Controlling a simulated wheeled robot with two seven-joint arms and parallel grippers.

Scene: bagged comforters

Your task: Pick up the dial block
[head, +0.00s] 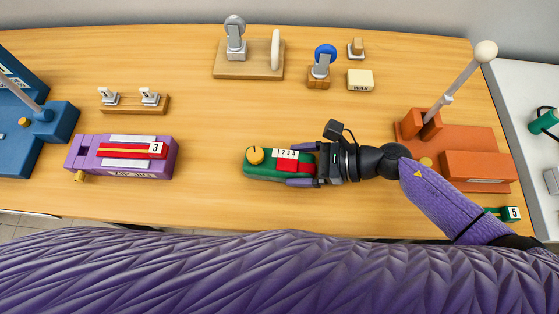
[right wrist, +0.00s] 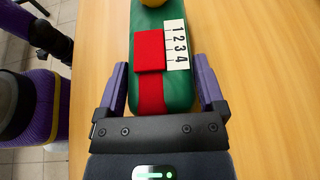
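The dial block is a green, rounded block (head: 251,170) with a yellow-orange dial, a white "1 2 3 4" strip and red patches. It lies on the table near the middle of the head view. It also fills the upper middle of the right wrist view (right wrist: 147,23). My right gripper (head: 301,165) reaches in from the right, its purple fingers on either side of the block's red end. In the right wrist view the fingers (right wrist: 161,80) are spread wide, with what looks like a narrow gap at each side. My left gripper is not in view.
A purple block marked 3 (head: 85,148) lies to the left. An orange base with a tilted lever (head: 480,166) stands at the right. A wooden stand (head: 232,73), a blue-knobbed piece (head: 325,55) and a cream block (head: 360,80) sit at the back. Table around the dial block is clear.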

